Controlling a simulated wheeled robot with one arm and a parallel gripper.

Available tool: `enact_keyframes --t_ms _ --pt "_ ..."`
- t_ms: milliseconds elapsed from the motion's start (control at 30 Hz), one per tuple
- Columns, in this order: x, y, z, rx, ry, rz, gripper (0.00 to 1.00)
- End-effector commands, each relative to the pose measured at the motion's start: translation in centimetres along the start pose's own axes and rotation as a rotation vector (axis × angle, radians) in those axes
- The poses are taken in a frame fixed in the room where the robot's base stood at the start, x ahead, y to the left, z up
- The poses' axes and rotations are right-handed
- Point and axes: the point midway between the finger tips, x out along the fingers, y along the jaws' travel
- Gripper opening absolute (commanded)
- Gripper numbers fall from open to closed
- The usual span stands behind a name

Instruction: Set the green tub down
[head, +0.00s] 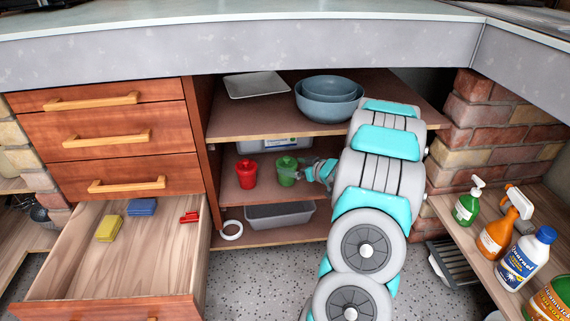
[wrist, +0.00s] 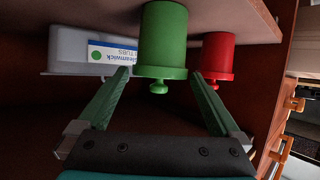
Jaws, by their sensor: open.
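The green tub (head: 286,174) stands upright on the middle shelf (head: 268,204) of the open cabinet, right of the red tub (head: 246,174). In the wrist view, which is upside down, the green tub (wrist: 162,38) touches the shelf board with its base, and its lid and knob point away from it. My gripper (wrist: 160,74) is open, with one finger on each side of the green tub's lid end. Gaps show between the fingers and the tub. In the head view my gripper (head: 308,172) is partly hidden by my arm at the tub's right.
A labelled container (wrist: 85,50) stands behind the tubs. The upper shelf (head: 265,122) holds a tray (head: 255,85) and bowls (head: 329,98). A grey bin (head: 280,215) and a white ring (head: 232,230) are below. An open drawer (head: 75,265) juts out at left; bottles (head: 490,235) stand at right.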

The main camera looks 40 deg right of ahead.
Motion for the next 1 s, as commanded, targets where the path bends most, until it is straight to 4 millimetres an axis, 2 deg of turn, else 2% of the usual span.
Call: enact_keyframes --t_ms 33,200,400,567,667,833,1000 --pt "-1.2 0.2 -0.2 -0.001 0.002 0.005 1.0" --pt "-3.8 0.1 -0.1 0.001 0.001 0.001 1.0" --pt "-5.1 0.0 0.0 0.001 0.0 0.0 1.0" --pt "-5.0 0.0 -0.2 -0.006 -0.007 0.007 1.0" --pt "-4.6 0.0 -1.1 -0.035 -0.048 0.047 1.0" --pt "-4.3 -0.3 -3.9 -0.11 -0.193 0.193 1.0" --pt "-6.1 -2.2 -5.9 -0.134 -0.346 0.328 1.0"
